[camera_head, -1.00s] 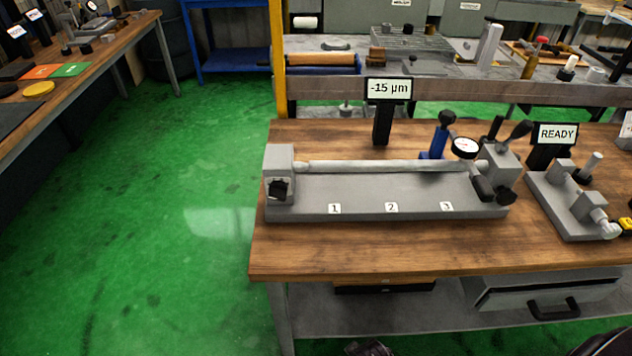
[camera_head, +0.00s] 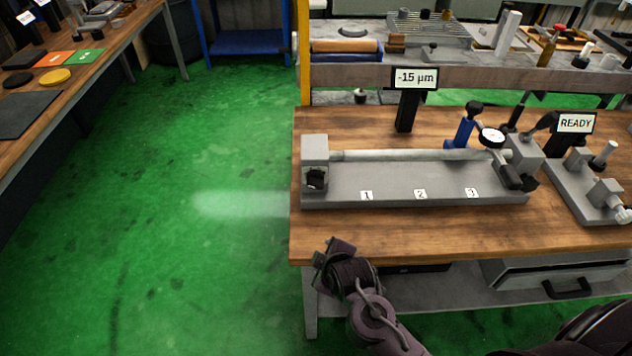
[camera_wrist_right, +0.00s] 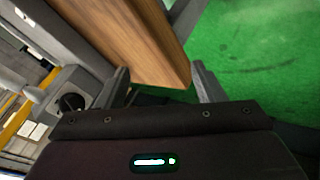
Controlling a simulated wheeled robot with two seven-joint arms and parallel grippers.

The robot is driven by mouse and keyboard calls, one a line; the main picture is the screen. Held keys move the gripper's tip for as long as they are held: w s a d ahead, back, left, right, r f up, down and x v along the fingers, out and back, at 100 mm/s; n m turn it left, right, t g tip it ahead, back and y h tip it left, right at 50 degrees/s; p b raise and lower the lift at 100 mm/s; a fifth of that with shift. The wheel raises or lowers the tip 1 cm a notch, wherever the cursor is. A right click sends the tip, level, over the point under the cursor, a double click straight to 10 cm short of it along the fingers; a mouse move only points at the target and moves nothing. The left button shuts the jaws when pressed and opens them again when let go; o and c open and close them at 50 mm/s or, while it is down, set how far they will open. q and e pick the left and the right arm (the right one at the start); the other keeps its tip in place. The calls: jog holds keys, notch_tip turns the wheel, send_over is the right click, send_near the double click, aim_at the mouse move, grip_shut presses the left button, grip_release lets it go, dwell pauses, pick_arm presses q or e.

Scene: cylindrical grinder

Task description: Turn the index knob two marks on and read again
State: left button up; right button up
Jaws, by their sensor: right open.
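The grey grinder bed (camera_head: 415,195) lies on the wooden bench. The dark index knob (camera_head: 316,178) is on the front of its left end block. A pale cylindrical bar (camera_head: 410,155) runs along the bed, with a blue-stand dial gauge (camera_head: 492,137) near its right end. A display (camera_head: 415,78) reads "-15 µm". My right gripper (camera_head: 332,252) is at the bench's front left edge, below and in front of the knob, apart from it. In the right wrist view its fingers (camera_wrist_right: 162,75) are spread and empty, with the knob (camera_wrist_right: 71,103) at left. My left gripper is out of view.
Labels 1, 2 and 3 mark the bed's front. A second device (camera_head: 580,190) and a "READY" display (camera_head: 575,123) stand at right. The bench front edge (camera_wrist_right: 165,50) is close to my right fingers. Green floor (camera_head: 180,230) is clear at left.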

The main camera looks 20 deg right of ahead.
aim_at(316, 186)
jog(key=w+r+n+t, duration=0.1)
jog(key=w+n, duration=0.1)
jog(key=w+r+n+t+h, duration=0.1)
jog(key=w+n, duration=0.1)
jog(key=n, duration=0.1)
jog(key=w+n+t, duration=0.2)
jog(key=shift+w+a+r+n+h, duration=0.15)
jog(key=shift+a+r+n+h, duration=0.15)
jog(key=shift+r+h, duration=0.1)
jog(key=w+d+r+n+t+h, duration=0.1)
jog(key=w+n, duration=0.2)
jog(key=w+d+r+n+t+h+p, duration=0.1)
jog(key=w+n+t, duration=0.1)
jog(key=w+n, duration=0.1)
jog(key=w+d+r+n+t+h, duration=0.1)
jog(key=w+d+n+t, duration=0.1)
jog(key=w+n, duration=0.2)
jog(key=shift+w+r, duration=0.3)
jog(key=shift+w, duration=0.05)
jog(key=c, duration=0.9)
jog(key=shift+c, duration=0.2)
